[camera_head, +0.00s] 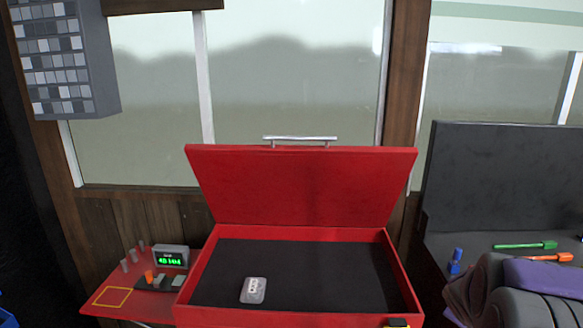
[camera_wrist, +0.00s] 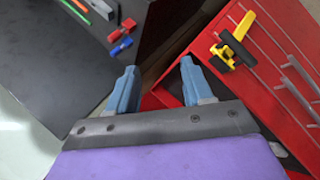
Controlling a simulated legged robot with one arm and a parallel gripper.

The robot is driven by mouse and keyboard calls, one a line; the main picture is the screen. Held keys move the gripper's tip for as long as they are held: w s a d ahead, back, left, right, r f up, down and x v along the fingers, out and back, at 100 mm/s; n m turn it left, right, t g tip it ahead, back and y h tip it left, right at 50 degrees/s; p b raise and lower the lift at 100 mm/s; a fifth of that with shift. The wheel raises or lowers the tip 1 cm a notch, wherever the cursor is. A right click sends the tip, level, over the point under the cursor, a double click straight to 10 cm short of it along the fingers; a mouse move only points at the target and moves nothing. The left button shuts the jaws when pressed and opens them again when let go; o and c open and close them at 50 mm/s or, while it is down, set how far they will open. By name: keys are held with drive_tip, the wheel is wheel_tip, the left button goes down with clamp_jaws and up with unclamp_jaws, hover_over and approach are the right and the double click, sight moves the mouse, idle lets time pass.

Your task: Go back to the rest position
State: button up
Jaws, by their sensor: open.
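My gripper (camera_wrist: 160,75) shows in the wrist view with its two blue-grey fingers apart and nothing between them. In the head view my purple and grey arm is folded at the lower right, and the fingers cannot be made out there. A red toolbox (camera_head: 202,277) stands in the middle of the head view with its lid (camera_head: 300,185) raised and a metal handle on top. Inside, a small light-grey object (camera_head: 253,290) lies on the dark floor. In the wrist view, red drawers (camera_wrist: 270,75) with grey handles lie right of the fingers.
A red side shelf (camera_head: 106,299) with a yellow outlined square holds a green-lit display (camera_head: 171,257). At right, a dark bench (camera_head: 475,244) bears a green tool (camera_head: 525,245), an orange tool (camera_head: 520,257) and a blue item (camera_head: 455,261). A yellow-black tool (camera_wrist: 232,45) shows on the red cabinet.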

drive_tip(key=s+a+m+g+y, duration=0.2)
drive_tip(key=s+a+m+g, duration=0.1)
drive_tip(key=s+a, duration=1.1)
drive_tip(key=s+a+m+g+y, duration=0.3)
drive_tip(key=s+a, duration=1.1)
drive_tip(key=s, duration=0.5)
drive_tip(key=shift+s+m+g, duration=0.3)
drive_tip(key=shift+m+g, duration=0.2)
drive_tip(key=shift+g, duration=0.7)
drive_tip(key=shift+f, duration=0.1)
drive_tip(key=shift+c, duration=0.7)
